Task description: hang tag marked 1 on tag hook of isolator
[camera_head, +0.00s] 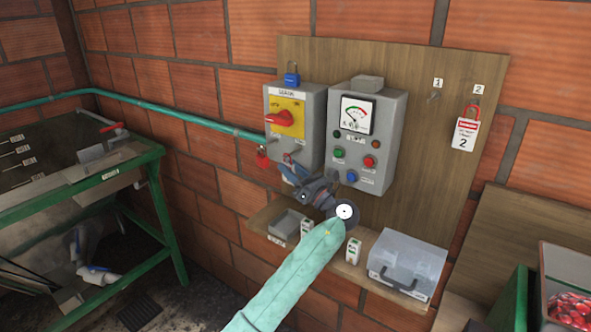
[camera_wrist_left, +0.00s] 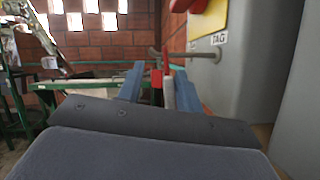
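The isolator (camera_head: 296,125) is a grey box with a yellow plate and a red rotary switch (camera_head: 285,118). Its tag hook (camera_wrist_left: 190,55) is a thin brownish rod beside a "TAG" label. A red and white tag (camera_head: 262,158) is at the hook's outer end; in the left wrist view the tag (camera_wrist_left: 168,92) is nearly edge-on, its red top reaching above the rod. It seems looped over it; its number is hidden. My left gripper (camera_head: 287,171) is just below the hook. Its blue fingers (camera_wrist_left: 160,88) stand apart on either side of the tag. My right gripper is out of view.
Board hook 1 (camera_head: 433,97) is empty; a tag marked 2 (camera_head: 465,133) hangs under label 2. A blue padlock (camera_head: 292,76) sits atop the isolator. The meter box (camera_head: 366,137) is close right. A shelf (camera_head: 262,222) with a clear-lidded box (camera_head: 405,264) lies below.

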